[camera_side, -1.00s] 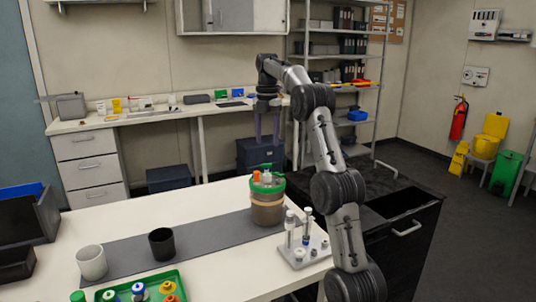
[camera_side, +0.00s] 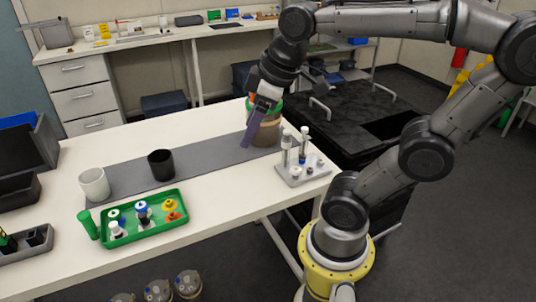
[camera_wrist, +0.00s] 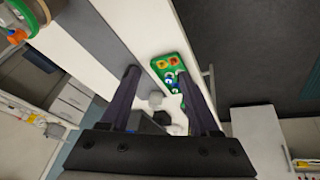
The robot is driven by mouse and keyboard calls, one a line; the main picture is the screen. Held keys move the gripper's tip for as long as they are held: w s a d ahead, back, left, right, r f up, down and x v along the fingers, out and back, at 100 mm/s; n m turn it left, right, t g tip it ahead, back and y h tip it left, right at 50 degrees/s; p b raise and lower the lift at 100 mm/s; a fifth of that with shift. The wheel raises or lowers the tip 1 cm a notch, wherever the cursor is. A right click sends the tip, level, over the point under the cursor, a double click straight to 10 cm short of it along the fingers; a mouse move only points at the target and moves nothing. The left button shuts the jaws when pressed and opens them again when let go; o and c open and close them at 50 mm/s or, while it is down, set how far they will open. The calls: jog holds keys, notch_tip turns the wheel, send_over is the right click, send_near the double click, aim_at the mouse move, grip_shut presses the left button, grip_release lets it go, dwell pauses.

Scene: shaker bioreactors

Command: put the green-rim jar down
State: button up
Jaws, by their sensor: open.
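The green-rim jar (camera_side: 266,132), brownish with a green collar, stands upright on the right end of the grey mat. My gripper (camera_side: 248,140) is in front of its left side in the side view and hides part of it. In the wrist view my gripper (camera_wrist: 158,76) has its two fingers spread with nothing held between them. The jar (camera_wrist: 42,12) shows there only at the top left corner, outside the fingers. I cannot tell whether a finger touches it.
A white rack with capped tubes (camera_side: 302,170) stands close to the right of the jar. A black cup (camera_side: 161,163) and a white cup (camera_side: 94,184) stand to the left. A green tray (camera_side: 145,236) of capped bottles lies in front. The mat (camera_side: 207,165) is clear between black cup and jar.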

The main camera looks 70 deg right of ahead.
jog(key=s+a+f+m, duration=0.2)
jog(key=s+f, duration=0.2)
jog(key=shift+s+a+f+m+t+y, duration=0.15)
jog(key=shift+a+f+m+t+y, duration=0.15)
jog(key=shift+a+t, duration=0.1)
dwell(0.9)
